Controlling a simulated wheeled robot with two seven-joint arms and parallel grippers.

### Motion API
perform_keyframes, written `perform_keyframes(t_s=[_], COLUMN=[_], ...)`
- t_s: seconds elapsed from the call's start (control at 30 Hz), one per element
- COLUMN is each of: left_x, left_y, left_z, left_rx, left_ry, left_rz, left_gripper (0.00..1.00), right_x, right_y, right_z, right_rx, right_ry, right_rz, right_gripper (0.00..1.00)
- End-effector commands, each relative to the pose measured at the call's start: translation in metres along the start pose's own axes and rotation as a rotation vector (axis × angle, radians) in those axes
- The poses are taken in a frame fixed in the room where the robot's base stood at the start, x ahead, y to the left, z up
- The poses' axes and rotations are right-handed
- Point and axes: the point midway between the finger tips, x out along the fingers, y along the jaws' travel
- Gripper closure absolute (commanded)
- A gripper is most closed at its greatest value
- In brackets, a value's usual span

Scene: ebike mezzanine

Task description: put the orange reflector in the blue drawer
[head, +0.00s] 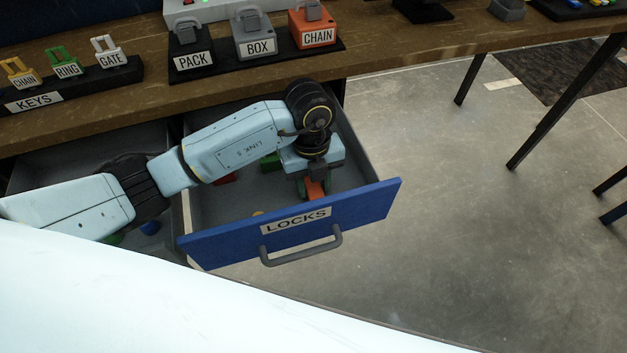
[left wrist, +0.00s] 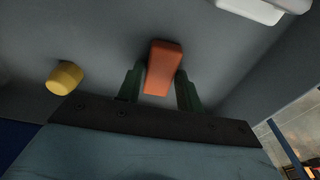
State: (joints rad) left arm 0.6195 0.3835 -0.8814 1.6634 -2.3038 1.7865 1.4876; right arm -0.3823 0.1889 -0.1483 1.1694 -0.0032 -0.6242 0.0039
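The drawer has a LOCKS label and a grey handle. I cannot tell whether the reflector touches the drawer floor. My right gripper is not in view.
A yellow piece (left wrist: 65,78) lies in the drawer left of the fingers. Red (head: 226,178) and green (head: 270,161) pieces lie farther back in it. The workbench (head: 120,115) above holds a KEYS rack (head: 72,88) and several labelled padlocks.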

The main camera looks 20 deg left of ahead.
Motion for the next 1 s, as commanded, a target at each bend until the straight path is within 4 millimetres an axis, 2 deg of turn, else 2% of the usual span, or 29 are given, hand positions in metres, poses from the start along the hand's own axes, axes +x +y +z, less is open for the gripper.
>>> perform_keyframes(t_s=[0.03,0.1,0.37,0.5,0.67,1.0], left_x=[0.0,0.0,0.0,-0.007,-0.032,-0.1], left_y=[0.0,0.0,0.0,0.0,-0.001,0.0], left_z=[0.0,0.0,0.0,0.0,0.0,0.0], left_rx=[0.0,0.0,0.0,0.0,0.002,0.001], left_ry=[0.0,0.0,0.0,-0.001,-0.003,-0.003], left_rz=[0.0,0.001,0.001,0.0,-0.002,-0.002], left_gripper=[0.57,0.48,0.48,0.48,0.48,0.48], right_x=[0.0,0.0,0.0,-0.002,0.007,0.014], right_y=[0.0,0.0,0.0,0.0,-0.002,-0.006], right_z=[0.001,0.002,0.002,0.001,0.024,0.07], right_rx=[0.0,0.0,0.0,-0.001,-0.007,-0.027], right_ry=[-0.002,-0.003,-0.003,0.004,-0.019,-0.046], right_rz=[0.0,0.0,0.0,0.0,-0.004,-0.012], right_gripper=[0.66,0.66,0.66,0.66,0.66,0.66])
